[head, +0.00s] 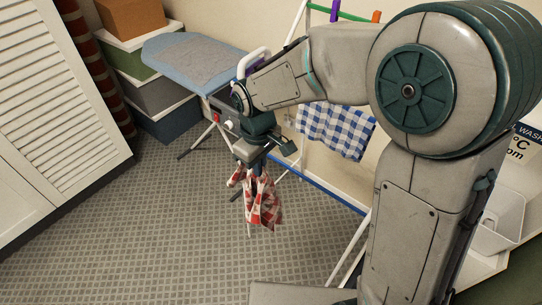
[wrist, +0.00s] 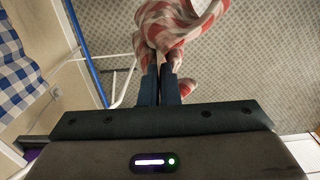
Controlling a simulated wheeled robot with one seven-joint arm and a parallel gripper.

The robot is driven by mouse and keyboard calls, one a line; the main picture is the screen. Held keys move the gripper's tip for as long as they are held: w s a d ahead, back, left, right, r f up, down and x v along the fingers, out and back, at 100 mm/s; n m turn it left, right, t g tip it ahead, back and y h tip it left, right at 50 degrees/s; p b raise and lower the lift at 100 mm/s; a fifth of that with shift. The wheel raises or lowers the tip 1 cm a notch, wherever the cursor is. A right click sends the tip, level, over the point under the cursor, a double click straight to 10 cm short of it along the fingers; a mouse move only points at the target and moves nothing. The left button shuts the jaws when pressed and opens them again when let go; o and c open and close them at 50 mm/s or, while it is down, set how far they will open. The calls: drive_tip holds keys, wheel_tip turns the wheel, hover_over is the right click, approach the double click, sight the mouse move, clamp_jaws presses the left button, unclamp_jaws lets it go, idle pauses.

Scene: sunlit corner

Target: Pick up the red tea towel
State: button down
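The red tea towel (head: 262,203), a red and white checked cloth, hangs bunched from my gripper (head: 257,170) in the head view, above the carpet. In the wrist view the towel (wrist: 180,30) is bunched at the fingertips, with folds on both sides. My gripper (wrist: 161,68) has its two fingers close together and is shut on the cloth. The fingertips are partly hidden by the towel.
A blue and white checked cloth (head: 338,128) hangs on a white rack with a blue lower rail (head: 335,193). An ironing board (head: 190,58) and stacked boxes (head: 163,93) stand behind. A white louvred door (head: 55,110) is at left. The carpet (head: 150,235) at front left is clear.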

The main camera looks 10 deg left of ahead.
drive_tip(key=s+a+b, duration=0.2)
drive_tip(key=s+a, duration=0.5)
drive_tip(key=s, duration=0.3)
drive_tip(key=shift+s, duration=0.3)
